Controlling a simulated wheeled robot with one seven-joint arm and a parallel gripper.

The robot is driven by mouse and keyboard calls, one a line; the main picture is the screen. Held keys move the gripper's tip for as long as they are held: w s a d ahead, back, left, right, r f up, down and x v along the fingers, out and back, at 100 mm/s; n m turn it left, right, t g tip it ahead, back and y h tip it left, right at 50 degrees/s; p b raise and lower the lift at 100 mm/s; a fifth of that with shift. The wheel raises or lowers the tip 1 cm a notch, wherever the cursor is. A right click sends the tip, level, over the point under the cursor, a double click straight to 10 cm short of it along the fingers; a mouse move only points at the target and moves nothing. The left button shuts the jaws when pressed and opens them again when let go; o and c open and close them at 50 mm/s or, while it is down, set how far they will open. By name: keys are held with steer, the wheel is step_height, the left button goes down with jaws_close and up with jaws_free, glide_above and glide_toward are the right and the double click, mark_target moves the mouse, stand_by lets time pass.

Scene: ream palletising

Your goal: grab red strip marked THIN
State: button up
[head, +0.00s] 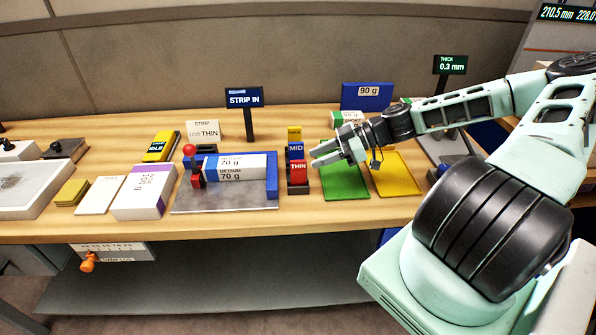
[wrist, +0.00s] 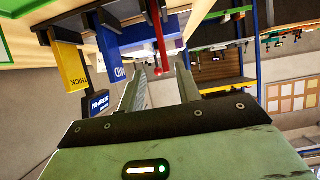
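The red strip marked THIN (head: 298,172) stands upright in front of the blue MID strip (head: 296,150) and yellow strip (head: 294,133). My gripper (head: 318,156) is just right of the strips in the head view, above the green mat, apart from them. In the wrist view, a narrow red piece (wrist: 158,40) shows beyond my open, empty fingers (wrist: 160,70); its label is not legible, so I cannot tell whether it is the strip. The blue MID strip (wrist: 112,45) and yellow THICK strip (wrist: 70,65) show to its left.
The green mat (head: 345,183) and yellow mat (head: 397,175) lie to the right. A STRIP IN sign (head: 245,98) stands behind.

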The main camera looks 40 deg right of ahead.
mark_target(292, 171)
steer(key=p+x, duration=0.1)
steer(key=x, duration=0.1)
steer(key=p+x, duration=0.1)
steer(key=x, duration=0.2)
steer(key=p+x, duration=0.1)
steer(key=x, duration=0.2)
steer(key=shift+s+a, duration=0.15)
steer(key=shift+s, duration=0.2)
steer(key=shift+w+a+f+p, duration=0.15)
steer(key=shift+a+f+p, duration=0.1)
steer(key=shift+p, duration=0.05)
steer(key=shift+c, duration=0.3)
jaws_close()
